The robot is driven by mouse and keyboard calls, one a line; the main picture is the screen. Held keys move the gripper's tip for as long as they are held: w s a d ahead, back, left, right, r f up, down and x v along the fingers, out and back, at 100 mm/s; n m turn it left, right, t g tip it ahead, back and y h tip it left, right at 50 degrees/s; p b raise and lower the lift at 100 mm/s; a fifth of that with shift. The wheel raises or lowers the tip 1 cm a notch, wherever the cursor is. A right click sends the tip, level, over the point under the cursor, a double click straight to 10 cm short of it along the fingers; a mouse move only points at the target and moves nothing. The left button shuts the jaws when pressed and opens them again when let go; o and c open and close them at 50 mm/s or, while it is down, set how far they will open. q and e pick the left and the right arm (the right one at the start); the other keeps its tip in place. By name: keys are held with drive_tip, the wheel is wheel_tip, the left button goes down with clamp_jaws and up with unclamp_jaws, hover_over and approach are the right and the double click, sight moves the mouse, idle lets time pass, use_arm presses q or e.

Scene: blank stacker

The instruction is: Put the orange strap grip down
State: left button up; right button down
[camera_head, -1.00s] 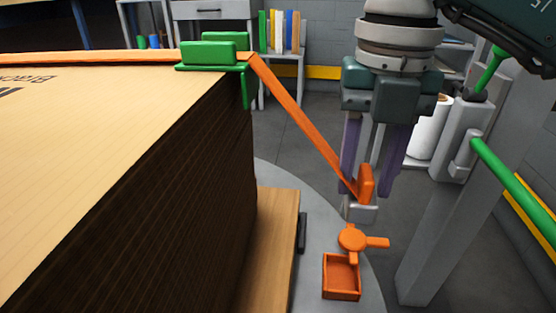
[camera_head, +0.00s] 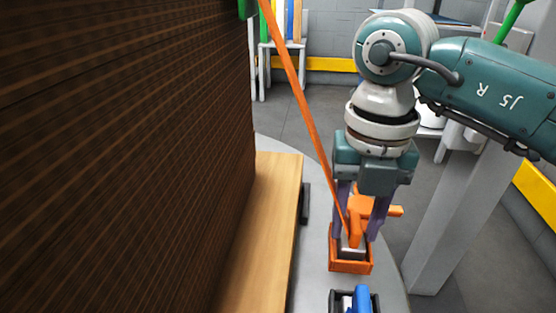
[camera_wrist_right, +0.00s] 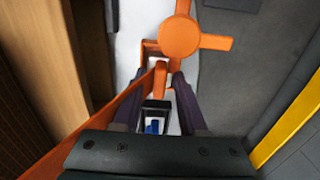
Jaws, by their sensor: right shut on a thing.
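The orange strap grip (camera_head: 357,232) is between the purple fingers of my right gripper (camera_head: 356,236), which is shut on it. Its grey metal end sits low, at or within the open orange tray (camera_head: 350,267); I cannot tell whether it touches the tray floor. The orange strap (camera_head: 303,95) runs taut from the grip up along the stack. In the right wrist view, the grip (camera_wrist_right: 160,78) shows between the fingers, with the strap (camera_wrist_right: 88,130) going down to the left. My left gripper is not in view.
An orange round handle with arms (camera_wrist_right: 180,37) stands close beyond the grip. A dark holder with a blue piece (camera_head: 362,299) is in front of the tray. The tall brown stack (camera_head: 120,130) on a wooden base (camera_head: 265,225) fills the left. A grey post (camera_head: 450,220) stands right.

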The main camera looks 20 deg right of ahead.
sight(356, 220)
drive_tip(key=shift+c, duration=2.2)
unclamp_jaws()
drive_tip(key=shift+f, duration=0.1)
use_arm(q)
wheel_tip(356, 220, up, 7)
drive_tip(key=p, duration=0.6)
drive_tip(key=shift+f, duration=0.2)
use_arm(e)
wheel_tip(356, 220, up, 12)
drive_tip(key=shift+r, duration=0.2)
